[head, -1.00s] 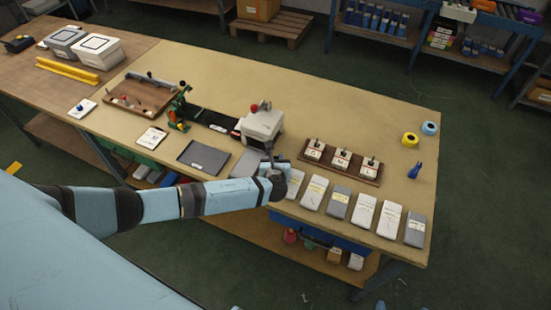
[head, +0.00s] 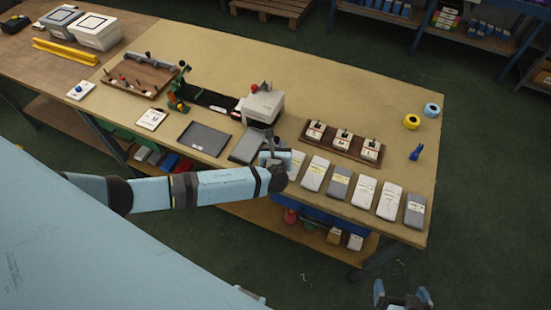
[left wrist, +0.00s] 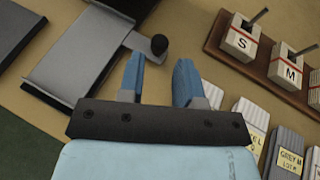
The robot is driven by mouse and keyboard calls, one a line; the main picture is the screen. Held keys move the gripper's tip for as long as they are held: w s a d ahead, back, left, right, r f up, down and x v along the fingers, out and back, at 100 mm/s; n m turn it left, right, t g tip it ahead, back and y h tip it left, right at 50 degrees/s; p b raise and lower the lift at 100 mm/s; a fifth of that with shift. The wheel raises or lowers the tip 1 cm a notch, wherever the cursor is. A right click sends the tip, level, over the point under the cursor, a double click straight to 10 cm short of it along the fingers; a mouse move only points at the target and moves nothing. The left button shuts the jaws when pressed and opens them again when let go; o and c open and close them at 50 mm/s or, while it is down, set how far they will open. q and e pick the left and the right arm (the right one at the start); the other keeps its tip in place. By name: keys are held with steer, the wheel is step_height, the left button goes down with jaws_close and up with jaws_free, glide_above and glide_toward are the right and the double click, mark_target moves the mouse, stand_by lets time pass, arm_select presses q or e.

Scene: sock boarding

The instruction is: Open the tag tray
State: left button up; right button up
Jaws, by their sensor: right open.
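A grey open tray (head: 247,147) sits near the table's front edge, before a white box with a red knob (head: 263,104). I take this to be the tag tray, but cannot be certain. In the left wrist view the tray (left wrist: 78,62) has a side handle ending in a black knob (left wrist: 159,45). My left gripper (head: 276,158) is beside the tray's right side. In the left wrist view its blue fingers (left wrist: 159,72) are open with nothing between them, and the knob is just beyond the fingertips. My right gripper (head: 404,298) is open and empty at the bottom, away from the table.
A wooden rack with several marked blocks (head: 343,141) stands right of my left gripper. Several packed socks (head: 338,183) lie along the front edge. A dark flat tray (head: 203,138) lies to the left.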

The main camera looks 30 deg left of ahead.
arm_select(q)
steer(key=v, duration=0.9)
